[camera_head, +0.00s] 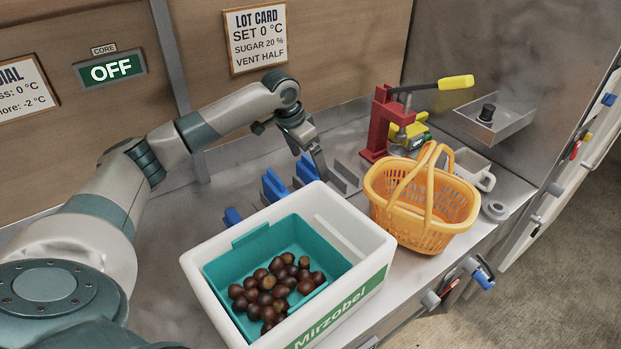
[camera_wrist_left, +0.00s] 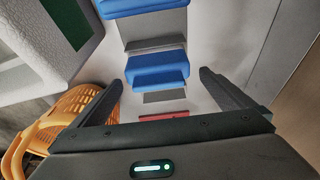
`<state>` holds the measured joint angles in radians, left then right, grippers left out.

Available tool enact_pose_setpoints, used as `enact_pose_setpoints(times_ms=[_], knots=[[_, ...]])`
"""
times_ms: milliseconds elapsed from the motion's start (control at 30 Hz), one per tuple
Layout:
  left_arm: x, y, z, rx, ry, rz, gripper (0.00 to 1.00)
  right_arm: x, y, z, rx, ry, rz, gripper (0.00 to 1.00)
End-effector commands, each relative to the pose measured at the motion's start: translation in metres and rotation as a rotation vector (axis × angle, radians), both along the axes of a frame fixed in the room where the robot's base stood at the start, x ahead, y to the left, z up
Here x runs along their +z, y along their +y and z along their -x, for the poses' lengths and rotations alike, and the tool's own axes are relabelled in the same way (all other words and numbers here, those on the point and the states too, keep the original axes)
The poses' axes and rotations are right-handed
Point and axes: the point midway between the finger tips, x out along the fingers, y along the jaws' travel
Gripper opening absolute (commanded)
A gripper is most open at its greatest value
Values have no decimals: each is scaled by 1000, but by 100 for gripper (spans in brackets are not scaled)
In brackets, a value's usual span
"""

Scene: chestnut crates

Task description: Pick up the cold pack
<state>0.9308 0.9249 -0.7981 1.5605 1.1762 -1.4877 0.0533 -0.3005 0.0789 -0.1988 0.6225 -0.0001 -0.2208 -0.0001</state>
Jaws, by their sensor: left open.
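Several blue slabs, which look like cold packs, stand in a row behind the white crate in the head view: one at the left (camera_head: 232,216), one in the middle (camera_head: 273,186) and one at the right (camera_head: 306,171). My left gripper (camera_head: 318,160) is open and empty, pointing down beside the right-hand blue slab. In the left wrist view the open fingers (camera_wrist_left: 161,80) lie either side of a blue slab (camera_wrist_left: 158,68), with grey blocks between the slabs. I cannot tell whether the fingers touch it. My right gripper is in neither view.
The white crate (camera_head: 375,237) holds a teal bin (camera_head: 222,271) of chestnuts. An orange basket (camera_head: 425,205) stands to its right; it also shows in the left wrist view (camera_wrist_left: 75,105). A red lever press (camera_head: 380,125) stands behind the basket. The wall is close behind.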

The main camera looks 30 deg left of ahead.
Motion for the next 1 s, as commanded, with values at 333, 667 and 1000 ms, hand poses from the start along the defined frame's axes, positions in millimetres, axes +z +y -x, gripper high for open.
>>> enact_pose_setpoints(times_ms=[333,667,1000], knots=[[-8,0,-2,2,-1,-1,100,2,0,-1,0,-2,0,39],[-19,-4,-5,1,2,0,100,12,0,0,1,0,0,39],[-55,-10,-15,1,1,0,100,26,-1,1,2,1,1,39]])
